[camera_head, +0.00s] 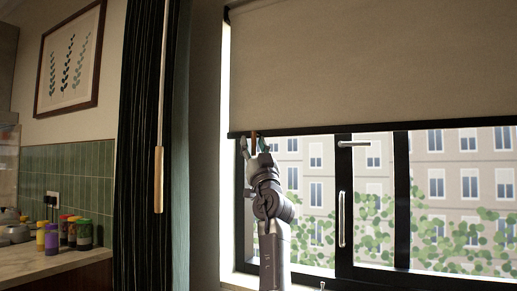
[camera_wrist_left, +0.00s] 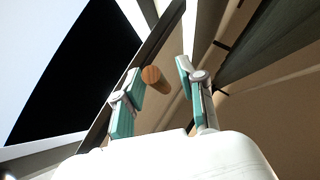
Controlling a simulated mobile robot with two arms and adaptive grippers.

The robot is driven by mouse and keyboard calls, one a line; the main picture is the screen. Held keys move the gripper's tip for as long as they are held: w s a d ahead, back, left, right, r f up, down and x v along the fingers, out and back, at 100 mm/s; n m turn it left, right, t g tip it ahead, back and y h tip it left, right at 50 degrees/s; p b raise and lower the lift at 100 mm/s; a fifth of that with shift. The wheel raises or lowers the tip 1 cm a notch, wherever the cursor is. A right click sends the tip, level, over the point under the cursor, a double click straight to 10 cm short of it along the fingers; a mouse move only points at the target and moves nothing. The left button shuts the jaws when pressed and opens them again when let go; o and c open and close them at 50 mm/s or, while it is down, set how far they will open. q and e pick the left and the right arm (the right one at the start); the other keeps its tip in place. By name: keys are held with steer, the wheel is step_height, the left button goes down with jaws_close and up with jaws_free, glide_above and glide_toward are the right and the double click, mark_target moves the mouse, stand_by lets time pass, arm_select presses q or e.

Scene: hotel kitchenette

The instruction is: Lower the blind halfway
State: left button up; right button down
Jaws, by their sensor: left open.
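The beige roller blind (camera_head: 375,65) covers the upper part of the window and ends in a dark bottom bar (camera_head: 380,129). A small wooden pull (camera_head: 253,142) shows at the bar's left end. In the left wrist view the round wooden end of this pull (camera_wrist_left: 152,76) sits between the fingers, with gaps visible beside it. My left gripper (camera_head: 255,148) points up just below the bar, its teal-padded fingers apart around the pull; it also shows in the left wrist view (camera_wrist_left: 159,74). Whether either finger touches the pull is unclear. My right gripper is not in view.
A dark curtain (camera_head: 140,110) hangs left of the window, with a wooden-handled wand (camera_head: 158,180) before it. The dark-framed window has a lever handle (camera_head: 354,143) and a vertical pull handle (camera_head: 342,219). Several jars (camera_head: 68,231) stand on the counter (camera_head: 50,262) at left.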

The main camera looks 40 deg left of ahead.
arm_select(q)
steer(key=v, duration=0.4)
steer(key=shift+d+f, duration=0.15)
steer(key=shift+f, duration=0.1)
steer(key=s+d, duration=0.5)
steer(key=d, duration=0.6)
steer(key=shift+s, duration=0.35)
